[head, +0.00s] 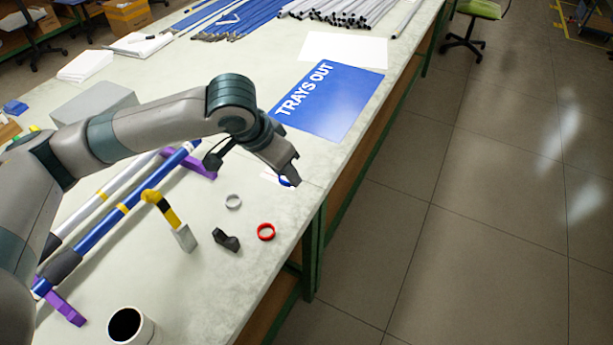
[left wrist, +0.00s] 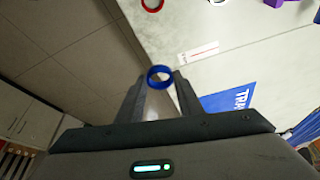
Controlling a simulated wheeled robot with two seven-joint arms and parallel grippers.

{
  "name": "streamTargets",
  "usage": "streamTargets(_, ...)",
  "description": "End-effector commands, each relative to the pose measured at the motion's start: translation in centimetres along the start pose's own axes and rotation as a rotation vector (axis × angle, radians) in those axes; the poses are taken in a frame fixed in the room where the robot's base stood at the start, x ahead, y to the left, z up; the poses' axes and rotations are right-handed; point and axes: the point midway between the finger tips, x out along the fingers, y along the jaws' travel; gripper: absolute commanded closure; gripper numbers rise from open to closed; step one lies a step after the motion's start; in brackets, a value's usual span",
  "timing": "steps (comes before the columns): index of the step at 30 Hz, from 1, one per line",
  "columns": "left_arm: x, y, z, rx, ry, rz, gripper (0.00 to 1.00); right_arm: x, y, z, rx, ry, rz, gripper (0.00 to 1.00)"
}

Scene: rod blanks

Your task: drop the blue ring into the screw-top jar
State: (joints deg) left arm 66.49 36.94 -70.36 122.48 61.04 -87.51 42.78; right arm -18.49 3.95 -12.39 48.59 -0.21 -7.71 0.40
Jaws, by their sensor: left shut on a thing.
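My left gripper (head: 289,179) is shut on the blue ring (left wrist: 160,84) and holds it at its fingertips, above the table near the right edge. In the head view only a small blue part of the ring (head: 285,183) shows beside the fingers. In the left wrist view the fingertips (left wrist: 159,80) are on either side of the ring. A white round container (head: 146,333) with a dark opening stands upright at the bottom of the head view, far from the gripper; it may be the jar, and no lid shows on it. My right gripper is not in view.
A red ring (head: 266,239), a grey ring (head: 233,207) and a black part (head: 227,240) lie on the table (head: 225,285). A yellow-black handled tool (head: 166,210) and long rods on purple holders (head: 66,309) are to the left. A blue "TRAYS OUT" sheet (head: 335,107) lies behind.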

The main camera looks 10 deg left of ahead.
Motion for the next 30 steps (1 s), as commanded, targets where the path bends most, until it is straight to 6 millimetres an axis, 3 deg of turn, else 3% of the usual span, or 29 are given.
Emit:
streamTargets(6, -2.6, -3.8, 2.0, -0.244, 0.002, -0.108, 0.88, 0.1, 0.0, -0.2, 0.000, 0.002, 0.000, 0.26)
streamTargets(13, -4.7, -6.6, 4.1, -0.471, 0.001, -0.199, 0.88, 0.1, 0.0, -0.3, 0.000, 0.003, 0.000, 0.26)
streamTargets(19, -5.6, -7.7, 5.1, -0.572, 0.000, -0.238, 0.88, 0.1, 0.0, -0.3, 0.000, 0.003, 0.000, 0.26)
streamTargets(29, -5.7, -7.8, 5.2, -0.588, -0.001, -0.243, 0.88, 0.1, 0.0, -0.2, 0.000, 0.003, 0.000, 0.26)
streamTargets(30, -5.7, -7.8, 5.2, -0.588, -0.001, -0.243, 0.88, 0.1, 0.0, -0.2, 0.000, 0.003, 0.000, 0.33)
